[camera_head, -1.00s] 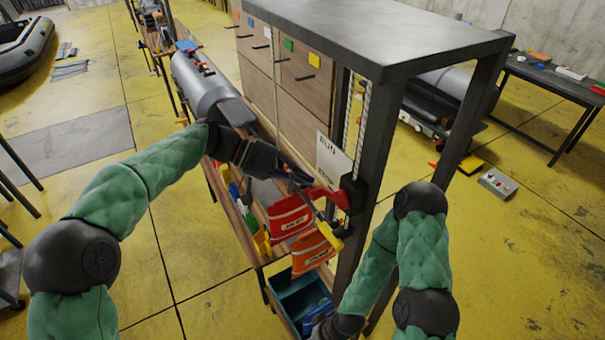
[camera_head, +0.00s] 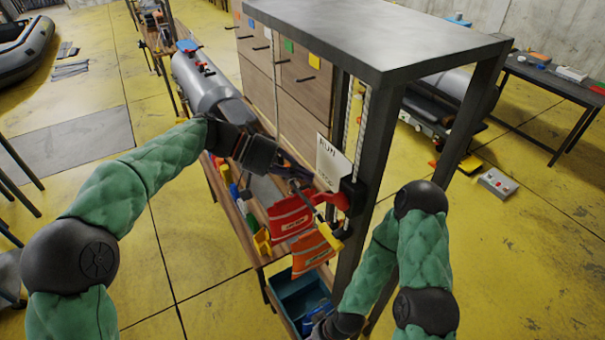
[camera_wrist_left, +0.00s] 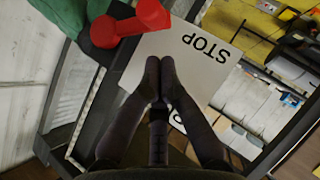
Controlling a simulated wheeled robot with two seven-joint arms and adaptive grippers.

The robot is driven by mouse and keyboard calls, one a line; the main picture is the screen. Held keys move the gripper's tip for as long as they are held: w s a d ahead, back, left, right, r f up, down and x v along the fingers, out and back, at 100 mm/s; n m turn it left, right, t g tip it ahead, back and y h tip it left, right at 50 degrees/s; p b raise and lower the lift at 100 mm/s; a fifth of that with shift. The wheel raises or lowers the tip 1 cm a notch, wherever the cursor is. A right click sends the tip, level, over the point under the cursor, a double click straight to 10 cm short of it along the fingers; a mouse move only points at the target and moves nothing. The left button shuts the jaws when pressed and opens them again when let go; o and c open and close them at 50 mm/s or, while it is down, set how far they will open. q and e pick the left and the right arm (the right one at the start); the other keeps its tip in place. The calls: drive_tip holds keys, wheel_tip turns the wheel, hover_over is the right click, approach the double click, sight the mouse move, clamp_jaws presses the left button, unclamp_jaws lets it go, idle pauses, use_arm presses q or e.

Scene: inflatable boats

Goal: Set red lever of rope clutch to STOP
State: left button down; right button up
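The black rope clutch (camera_head: 353,193) is fixed on the dark post of the rack, with ropes running up from it. Its red lever (camera_head: 333,200) sticks out to the left of it in the head view. The lever also shows at the top left of the left wrist view (camera_wrist_left: 130,24). A white sign (camera_head: 332,160) with RUN on it is behind; the wrist view shows its STOP end (camera_wrist_left: 205,46). My left gripper (camera_wrist_left: 159,72) has its fingertips together, empty, in front of the sign and apart from the lever. My right gripper (camera_head: 326,325) is low at the blue bin; its fingers are unclear.
Red and orange bags (camera_head: 290,217) hang below the lever. A yellow-ended handle (camera_head: 340,231) is close under it. A blue bin (camera_head: 290,290) stands at the bottom. The metal rack top (camera_head: 380,30) overhangs the clutch. Yellow floor (camera_head: 200,255) is free at left.

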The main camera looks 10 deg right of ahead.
use_arm(q)
drive_tip(key=v, duration=1.2)
drive_tip(key=a+f+n+t+y+b, duration=0.2)
drive_tip(key=f+n+b, duration=0.25)
drive_tip(key=f, duration=1.85)
drive_tip(key=a+f+n+t+y+b, duration=0.1)
drive_tip(key=a+f+n+y+b, duration=0.3)
drive_tip(key=f, duration=1.9)
drive_tip(key=s+a+f+n+y+b, duration=0.15)
drive_tip(key=s+f+b, duration=0.25)
drive_tip(key=s+f, duration=0.5)
drive_tip(key=s+a+f+n+b, duration=0.1)
drive_tip(key=s+a+f+b, duration=0.2)
drive_tip(key=f, duration=1)
drive_tip(key=s+f+t+b, duration=0.1)
drive_tip(key=s+f+b, duration=0.3)
drive_tip(key=s+f, duration=0.4)
drive_tip(key=s, duration=0.5)
drive_tip(key=shift+s+d+n+y+b, duration=0.2)
drive_tip(key=shift+d+n+y+b, duration=0.1)
drive_tip(key=shift+n+y+b, duration=0.1)
